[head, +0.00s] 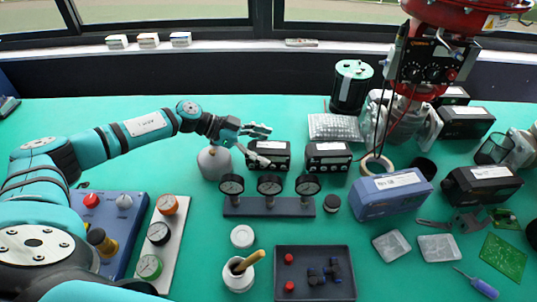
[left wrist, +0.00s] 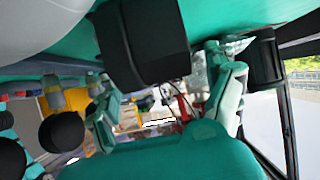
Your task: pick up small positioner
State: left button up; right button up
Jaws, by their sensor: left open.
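Two small black positioners stand side by side near the middle of the table, a left one (head: 268,155) and a right one (head: 327,160). I cannot tell which one the task means. My left gripper (head: 262,146) reaches in from the left at the left one, fingers spread and pointing right. In the left wrist view a black box (left wrist: 142,42) shows close in front of the open fingers (left wrist: 172,85). A second black box (left wrist: 264,62) is beyond the right finger. I see no firm contact. My right gripper is not in view.
A grey rounded object (head: 214,163) stands just below my left wrist. A rack of gauges (head: 268,207) is in front of the positioners. A blue-grey box (head: 393,193) and larger black boxes (head: 482,186) are to the right.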

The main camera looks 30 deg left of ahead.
pick_arm(q)
jog(key=c, duration=1.8)
jog(key=shift+r, duration=0.1)
jog(key=shift+r, duration=0.1)
